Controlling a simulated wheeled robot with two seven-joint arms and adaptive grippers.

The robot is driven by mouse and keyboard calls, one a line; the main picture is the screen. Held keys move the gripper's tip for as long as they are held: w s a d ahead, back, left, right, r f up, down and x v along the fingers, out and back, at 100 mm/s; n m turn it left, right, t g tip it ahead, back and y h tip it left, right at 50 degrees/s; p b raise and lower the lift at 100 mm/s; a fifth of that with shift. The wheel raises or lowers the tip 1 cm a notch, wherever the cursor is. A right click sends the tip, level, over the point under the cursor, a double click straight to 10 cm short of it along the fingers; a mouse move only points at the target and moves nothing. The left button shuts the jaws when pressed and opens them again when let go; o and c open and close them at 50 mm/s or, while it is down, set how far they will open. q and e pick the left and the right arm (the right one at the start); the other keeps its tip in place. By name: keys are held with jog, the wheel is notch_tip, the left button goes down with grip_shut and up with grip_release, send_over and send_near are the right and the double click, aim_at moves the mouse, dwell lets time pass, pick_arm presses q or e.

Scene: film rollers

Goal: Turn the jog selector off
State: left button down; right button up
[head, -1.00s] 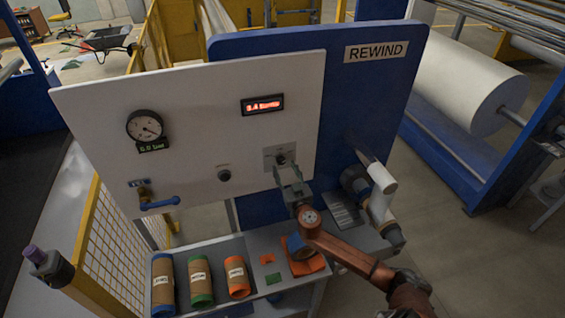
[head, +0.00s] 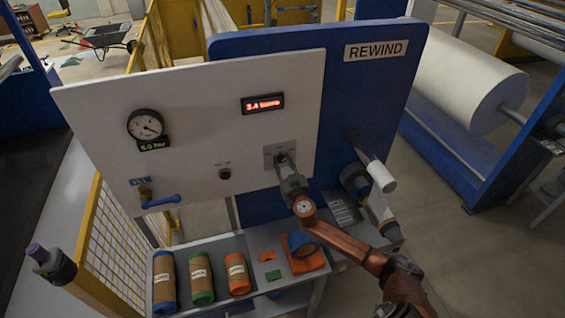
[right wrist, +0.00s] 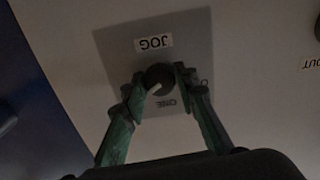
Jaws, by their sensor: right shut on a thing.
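The jog selector (right wrist: 159,78) is a dark round knob with a pale pointer mark on a grey plate (right wrist: 190,40) labelled JOG. The plate is at the lower right of the white panel (head: 210,120) in the head view. In the right wrist view the pointer slants toward the lower left of the picture. My right gripper (right wrist: 160,88) is shut on the knob, with a fingertip at each side. In the head view the right gripper (head: 288,168) covers most of the knob. My left gripper is not seen.
A gauge (head: 146,125), a red display (head: 262,104), a small black knob (head: 224,174) and a blue-handled valve (head: 160,202) are on the panel. A white roller (head: 382,178) is right of my arm.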

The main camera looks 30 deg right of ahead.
jog(key=c, duration=0.4)
jog(key=shift+c, duration=0.2)
